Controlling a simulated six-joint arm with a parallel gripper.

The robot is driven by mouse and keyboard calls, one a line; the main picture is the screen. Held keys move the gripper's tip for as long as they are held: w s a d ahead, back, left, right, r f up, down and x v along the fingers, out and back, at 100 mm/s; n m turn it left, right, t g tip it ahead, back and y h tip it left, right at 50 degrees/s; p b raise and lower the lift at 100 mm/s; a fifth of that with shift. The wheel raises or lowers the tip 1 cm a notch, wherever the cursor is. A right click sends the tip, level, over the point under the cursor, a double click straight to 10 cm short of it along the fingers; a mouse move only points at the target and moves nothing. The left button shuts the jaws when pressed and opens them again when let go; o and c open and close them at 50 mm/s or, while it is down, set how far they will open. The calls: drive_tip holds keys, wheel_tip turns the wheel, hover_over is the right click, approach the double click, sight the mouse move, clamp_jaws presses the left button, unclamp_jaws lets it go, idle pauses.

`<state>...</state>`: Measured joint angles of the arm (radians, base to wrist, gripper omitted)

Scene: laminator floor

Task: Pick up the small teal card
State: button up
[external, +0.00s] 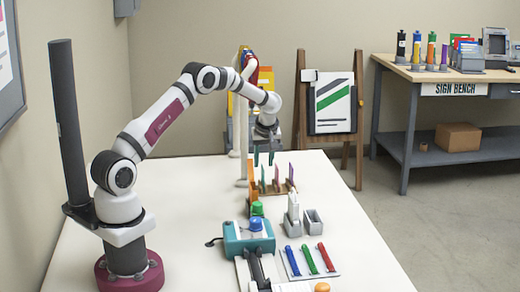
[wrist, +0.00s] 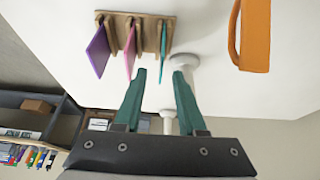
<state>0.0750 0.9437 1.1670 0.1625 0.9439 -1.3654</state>
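The small teal card (wrist: 164,38) stands upright in a slotted wooden rack (wrist: 122,20), at its right end in the wrist view. A pink card (wrist: 130,52) and a purple card (wrist: 98,50) stand in the same rack. In the external view the rack (external: 270,188) is on the white table, below my gripper (external: 263,158). My gripper also shows in the wrist view (wrist: 159,76). The rack hides the card's lower edge.
An orange piece (wrist: 255,35) stands right of the rack in the wrist view. A white post (external: 243,140) rises close to my arm. A teal device (external: 248,238), a tray of colored markers (external: 308,262) and grey holders (external: 312,222) are nearer the camera.

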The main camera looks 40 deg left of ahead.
sight(263, 172)
drive_tip(key=x, duration=0.4)
drive_tip(key=shift+s+f, duration=0.2)
drive_tip(key=shift+f, duration=0.3)
clamp_jaws()
